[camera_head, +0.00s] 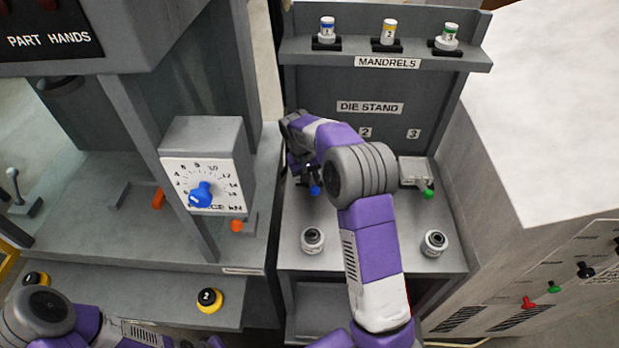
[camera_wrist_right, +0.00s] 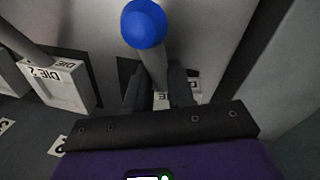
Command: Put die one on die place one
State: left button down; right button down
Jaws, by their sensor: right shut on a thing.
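Die one has a blue ball handle (camera_wrist_right: 144,24) on a grey stem. In the head view the blue knob (camera_head: 315,190) shows at the left of the die stand. My right gripper (camera_head: 306,174) is there, and in the wrist view its black fingers (camera_wrist_right: 160,88) are closed on the stem below the ball. Part of the white die block (camera_wrist_right: 192,87) shows behind the fingers; the rest is hidden. I cannot tell whether the block touches the stand. No spot labelled die place one can be read. My left arm shows at the bottom left, its gripper out of sight.
Die two (camera_wrist_right: 60,88) stands beside die one in the wrist view. A die with a green knob (camera_head: 414,172) sits under label 3. Two round parts (camera_head: 312,240) (camera_head: 434,243) sit on the front ledge. The press dial box (camera_head: 202,165) stands left of the stand.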

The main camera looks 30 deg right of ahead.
aim_at(313, 180)
jog(key=shift+s+d, duration=0.65)
jog(key=shift+d, duration=0.3)
jog(key=c, duration=0.9)
grip_release()
jog(key=r, duration=0.2)
jog(key=a+r+p, duration=0.1)
jog(key=r, duration=0.2)
jog(key=r+p, duration=0.1)
jog(key=r, duration=0.1)
jog(key=shift+w+a+r, duration=0.2)
jog(key=shift+w+r, duration=0.05)
